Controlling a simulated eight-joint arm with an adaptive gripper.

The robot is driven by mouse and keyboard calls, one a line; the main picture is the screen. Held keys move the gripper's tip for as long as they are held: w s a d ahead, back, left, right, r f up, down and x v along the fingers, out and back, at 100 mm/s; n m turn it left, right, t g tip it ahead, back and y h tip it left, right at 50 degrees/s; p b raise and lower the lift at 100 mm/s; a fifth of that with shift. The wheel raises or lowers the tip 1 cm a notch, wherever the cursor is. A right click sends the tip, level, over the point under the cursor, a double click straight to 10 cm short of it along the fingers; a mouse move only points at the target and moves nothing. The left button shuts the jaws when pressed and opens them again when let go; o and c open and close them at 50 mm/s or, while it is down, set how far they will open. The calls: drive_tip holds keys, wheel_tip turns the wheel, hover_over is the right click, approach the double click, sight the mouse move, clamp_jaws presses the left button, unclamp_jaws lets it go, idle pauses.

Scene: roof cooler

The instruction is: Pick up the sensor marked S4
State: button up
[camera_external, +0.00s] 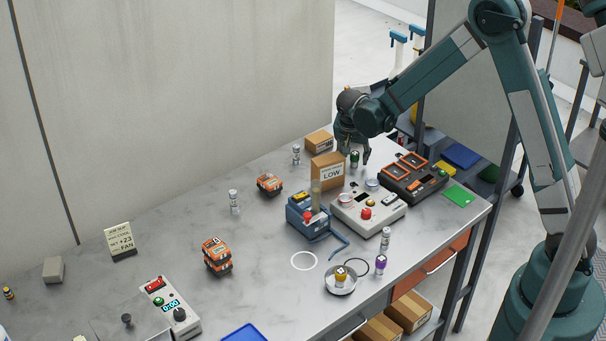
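Several small cylinders that look like sensors stand on the grey table; their marks are too small to read, so I cannot tell which is S4. One with a dark green band (354,159) stands at the back right, behind the control box. Pale ones stand at the back (296,155), left of centre (234,202) and near the front edge (385,238). One with a purple band (381,265) is just in front of that last one. My gripper (357,155) points down at the green-banded cylinder, fingers apart, one seen to each side of it. No grip on it is visible.
A cardboard box marked LOW (327,172) stands close left of my gripper. A white control box with a red button (367,214) and a dark orange-framed unit (412,178) are close in front and right. The table's left middle (160,235) is mostly clear.

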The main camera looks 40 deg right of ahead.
sight(355, 153)
drive_tip(key=c, duration=1)
drive_tip(key=shift+r, duration=0.2)
drive_tip(key=shift+r+p, duration=0.4)
drive_tip(key=shift+r, duration=4.45)
